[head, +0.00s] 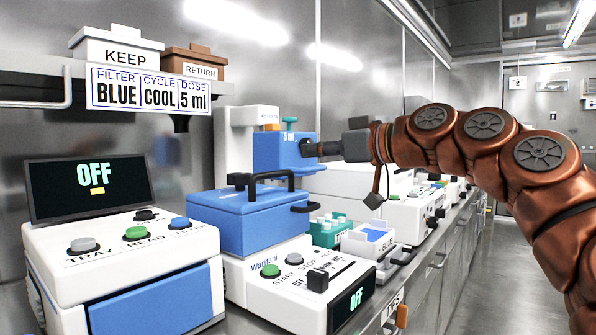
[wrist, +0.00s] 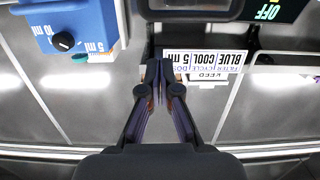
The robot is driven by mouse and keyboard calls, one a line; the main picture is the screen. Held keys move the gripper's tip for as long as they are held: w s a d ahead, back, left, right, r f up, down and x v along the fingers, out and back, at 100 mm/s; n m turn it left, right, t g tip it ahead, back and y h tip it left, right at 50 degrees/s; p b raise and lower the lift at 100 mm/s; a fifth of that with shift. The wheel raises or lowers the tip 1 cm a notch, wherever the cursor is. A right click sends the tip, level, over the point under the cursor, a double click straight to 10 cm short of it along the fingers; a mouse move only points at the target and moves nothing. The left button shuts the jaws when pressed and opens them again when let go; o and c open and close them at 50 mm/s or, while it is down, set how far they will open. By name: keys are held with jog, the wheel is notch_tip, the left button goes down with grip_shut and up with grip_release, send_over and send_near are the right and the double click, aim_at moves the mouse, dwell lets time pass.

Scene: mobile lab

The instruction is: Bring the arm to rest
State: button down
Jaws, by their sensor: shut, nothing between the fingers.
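My arm reaches in from the right in the head view, with copper-coloured links. My gripper (head: 323,148) is at its left end and appears against the right side of the blue dispenser (head: 277,152); the head view does not settle the gap. In the wrist view my gripper (wrist: 160,66) has its two dark fingers together at the tips, with nothing between them. There the dispenser (wrist: 80,22), with its black dial, lies up and left of the fingertips, apart from them.
A sign reading BLUE, COOL, 5 ml (head: 148,91) hangs under the shelf. A blue-lidded machine (head: 248,222) and a reader with a screen showing OFF (head: 92,186) stand in front. More devices line the bench to the right. The aisle floor (head: 492,285) is clear.

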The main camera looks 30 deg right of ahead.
jog(key=s+a+f+g+h+p, duration=0.1)
jog(key=s+a+g+p, duration=0.25)
jog(key=a+p, duration=0.7)
jog(key=s+a+f+g+p, duration=0.15)
jog(key=a+g+p, duration=0.35)
jog(key=a+p, duration=0.55)
jog(key=s+d+f+m+g+h+p, duration=0.1)
jog(key=s+f+g+p, duration=0.1)
jog(key=s+p, duration=0.4)
jog(key=s+d+f+m+g+h+p, duration=0.1)
jog(key=s+f+m+g+h+p, duration=0.1)
jog(key=s+g+p, duration=0.2)
jog(key=s+d+f+m+g+h+p, duration=0.1)
jog(key=s+f+g+h+p, duration=0.1)
jog(key=s+p, duration=0.8)
jog(key=s+g, duration=0.1)
jog(key=s, duration=0.1)
jog(key=shift+s+m, duration=0.3)
jog(key=shift+s, duration=0.05)
jog(key=c, duration=1.9)
grip_release()
